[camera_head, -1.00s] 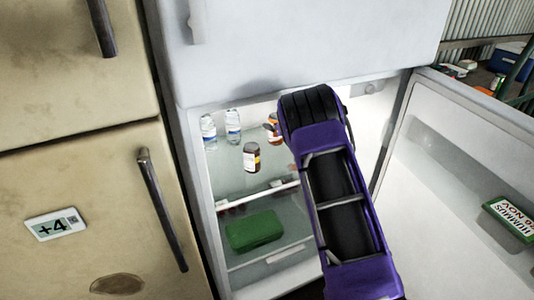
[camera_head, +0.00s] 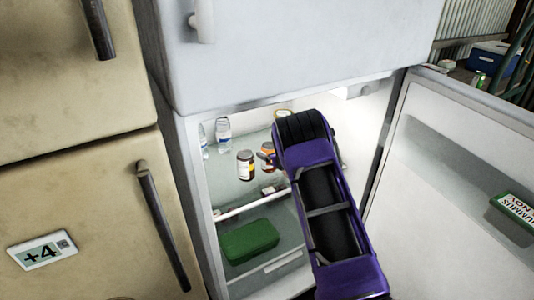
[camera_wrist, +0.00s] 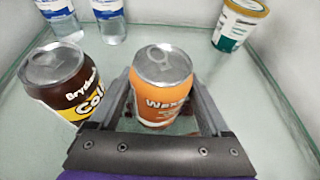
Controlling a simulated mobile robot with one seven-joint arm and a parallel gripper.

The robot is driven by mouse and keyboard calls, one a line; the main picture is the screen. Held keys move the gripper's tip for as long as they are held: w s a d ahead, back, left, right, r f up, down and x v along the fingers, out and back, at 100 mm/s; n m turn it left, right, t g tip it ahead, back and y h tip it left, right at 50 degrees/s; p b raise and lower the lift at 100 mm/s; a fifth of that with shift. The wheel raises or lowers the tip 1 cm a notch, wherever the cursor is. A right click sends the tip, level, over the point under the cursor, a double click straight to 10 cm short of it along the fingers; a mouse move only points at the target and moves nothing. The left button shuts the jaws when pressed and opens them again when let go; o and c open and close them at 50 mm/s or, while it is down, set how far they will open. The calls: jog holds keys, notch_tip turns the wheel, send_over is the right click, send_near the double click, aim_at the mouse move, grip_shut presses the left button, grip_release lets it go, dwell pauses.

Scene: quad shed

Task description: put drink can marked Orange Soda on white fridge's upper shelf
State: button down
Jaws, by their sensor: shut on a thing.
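The orange drink can (camera_wrist: 163,98), with a silver top and a label starting "Wes", is between the two fingers of my gripper (camera_wrist: 160,85), which are shut on it. It is upright, on or just above the glass upper shelf (camera_wrist: 235,85) of the white fridge (camera_head: 310,45). In the head view the can (camera_head: 267,156) shows at the left of my arm, which hides most of my gripper. I cannot tell for sure whether the can's base touches the glass.
A brown cola can (camera_wrist: 62,85) stands close to my left finger. Clear bottles (camera_wrist: 110,22) and a white-green tub (camera_wrist: 237,25) stand further back. A green box (camera_head: 249,240) is on the lower level. The open fridge door (camera_head: 440,180) is at the right.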

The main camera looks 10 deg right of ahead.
jog(key=shift+r, duration=0.1)
grip_release()
jog(key=shift+s+d+r, duration=0.15)
jog(key=shift+s, duration=0.25)
jog(key=v, duration=1.1)
jog(key=shift+p, duration=0.35)
jog(key=shift+s, duration=0.1)
